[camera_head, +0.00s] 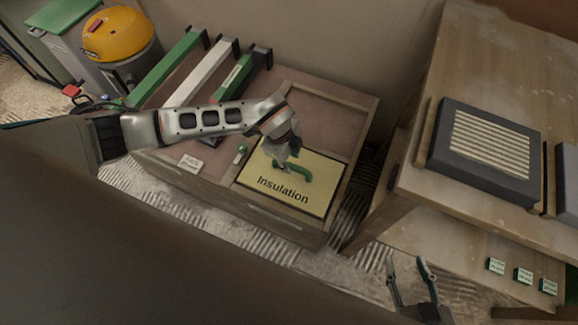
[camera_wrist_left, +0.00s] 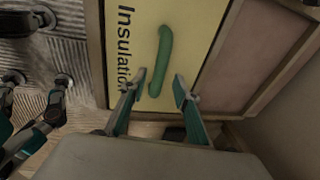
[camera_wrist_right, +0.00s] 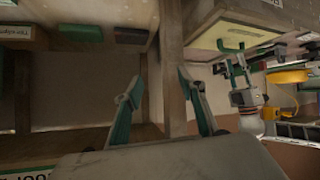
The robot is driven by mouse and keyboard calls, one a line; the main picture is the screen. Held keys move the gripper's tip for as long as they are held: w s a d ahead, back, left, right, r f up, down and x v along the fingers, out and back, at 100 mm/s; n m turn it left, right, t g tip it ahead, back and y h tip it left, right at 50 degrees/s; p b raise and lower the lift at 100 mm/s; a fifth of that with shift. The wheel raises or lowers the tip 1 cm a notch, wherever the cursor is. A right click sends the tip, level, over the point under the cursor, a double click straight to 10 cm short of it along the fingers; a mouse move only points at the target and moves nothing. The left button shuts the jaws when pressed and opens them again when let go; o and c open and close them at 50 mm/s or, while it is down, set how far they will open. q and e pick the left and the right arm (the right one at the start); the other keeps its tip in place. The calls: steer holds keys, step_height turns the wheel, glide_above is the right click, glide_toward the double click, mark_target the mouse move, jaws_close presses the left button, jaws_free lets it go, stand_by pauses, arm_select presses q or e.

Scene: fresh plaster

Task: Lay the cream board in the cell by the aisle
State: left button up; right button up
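The cream board (camera_head: 305,198), marked "Insulation", lies flat in the front right cell of a wooden box (camera_head: 283,231). It has a curved green handle (camera_head: 297,173) on top. My left gripper (camera_head: 284,166) is over the board at the handle. In the left wrist view its two fingers (camera_wrist_left: 160,80) are apart, with the near end of the handle (camera_wrist_left: 164,55) between or below them; contact is not clear. My right gripper (camera_head: 408,268) is open and empty, low in front of the workbench, apart from the board.
The box's back right cell (camera_head: 325,120) is bare. Green and white bars (camera_head: 203,70) lie across its left part. A workbench (camera_head: 415,175) at right carries a dark framed ribbed panel (camera_head: 487,150); small green blocks (camera_head: 523,276) sit on its lower shelf. A yellow-topped drum (camera_head: 118,35) stands at back left.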

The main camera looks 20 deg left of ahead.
arm_select(q)
step_height(320, 180, up, 3)
steer(key=shift+w+a+r+p, duration=0.1)
steer(key=shift+p, duration=0.25)
steer(key=r, duration=0.1)
steer(key=r+p, duration=0.1)
steer(key=s+r, duration=0.1)
steer(key=r, duration=0.1)
steer(key=shift+s+a, duration=0.1)
steer(key=shift+a, duration=0.15)
arm_select(e)
steer(key=shift+s+d+f+h, duration=0.3)
steer(key=shift+s+d+f, duration=0.3)
steer(key=shift+s+d, duration=0.25)
arm_select(q)
steer(key=shift+s+f, duration=0.1)
arm_select(e)
steer(key=shift+w+r, duration=0.1)
